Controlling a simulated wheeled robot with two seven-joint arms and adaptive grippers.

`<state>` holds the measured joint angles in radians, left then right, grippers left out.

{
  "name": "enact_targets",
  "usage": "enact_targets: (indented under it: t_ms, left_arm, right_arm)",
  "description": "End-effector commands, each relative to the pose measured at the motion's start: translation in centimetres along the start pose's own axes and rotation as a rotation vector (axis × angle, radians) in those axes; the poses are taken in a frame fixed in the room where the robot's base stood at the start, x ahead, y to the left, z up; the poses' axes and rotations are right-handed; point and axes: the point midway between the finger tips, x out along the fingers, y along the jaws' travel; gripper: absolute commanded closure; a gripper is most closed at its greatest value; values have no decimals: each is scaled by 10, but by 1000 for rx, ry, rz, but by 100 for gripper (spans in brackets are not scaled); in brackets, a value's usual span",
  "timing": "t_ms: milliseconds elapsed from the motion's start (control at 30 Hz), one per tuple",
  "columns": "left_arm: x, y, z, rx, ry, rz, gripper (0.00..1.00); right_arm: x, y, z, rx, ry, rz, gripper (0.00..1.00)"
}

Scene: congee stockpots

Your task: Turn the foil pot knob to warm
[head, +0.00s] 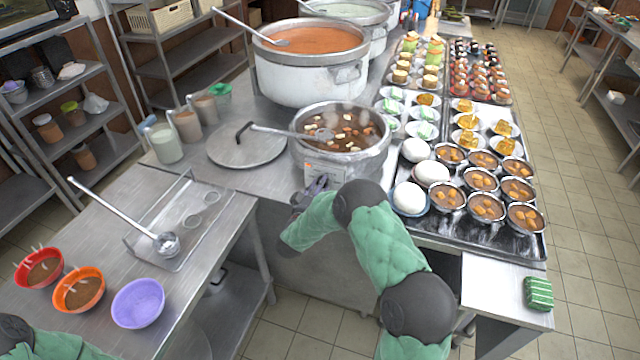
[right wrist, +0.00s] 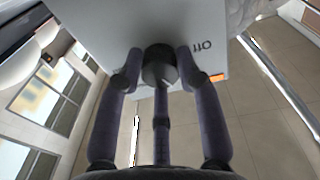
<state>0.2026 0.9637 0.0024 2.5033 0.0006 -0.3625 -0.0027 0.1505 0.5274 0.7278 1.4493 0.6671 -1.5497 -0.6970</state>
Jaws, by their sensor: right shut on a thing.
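The foil pot (head: 300,158) is a silvery, foil-wrapped pot of dark stew with pale and orange pieces, at the table's front edge. Its control panel (right wrist: 110,25) is pale, with a dark round knob (right wrist: 160,68). The lettering "Off" (right wrist: 202,45) and a small orange mark show right of the knob. My right gripper (head: 314,188) is at the front of the pot, below its rim. The knob's pointer direction is unclear. My left gripper is out of view.
A ladle (head: 285,131) lies across the foil pot and a round lid (head: 246,146). White domes (head: 409,197) and a tray of filled bowls stand close right of my right arm. A large pot (head: 312,75) stands behind. A lower table (head: 120,225) at left holds coloured bowls.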

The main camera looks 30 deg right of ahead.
Motion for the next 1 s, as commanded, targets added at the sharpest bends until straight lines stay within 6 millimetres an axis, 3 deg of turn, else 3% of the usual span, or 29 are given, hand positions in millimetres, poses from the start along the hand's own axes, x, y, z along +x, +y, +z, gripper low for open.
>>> enact_targets:
  t_ms: [300, 833, 867, 900, 933, 1000]
  left_arm:
    - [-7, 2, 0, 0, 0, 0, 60]
    - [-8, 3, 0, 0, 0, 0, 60]
    - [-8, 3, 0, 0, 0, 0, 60]
    - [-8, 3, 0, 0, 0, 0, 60]
    - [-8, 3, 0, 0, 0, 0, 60]
    - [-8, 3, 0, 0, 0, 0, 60]
  right_arm:
    - [0, 0, -1, -115, 6, -5, 97]
    - [0, 0, 0, -136, 7, -6, 97]
    - [0, 0, 0, -136, 7, -6, 58]
    - [0, 0, 0, -136, 7, -6, 47]
    - [0, 0, 0, -136, 7, -6, 40]
    - [0, 0, 0, -136, 7, -6, 40]
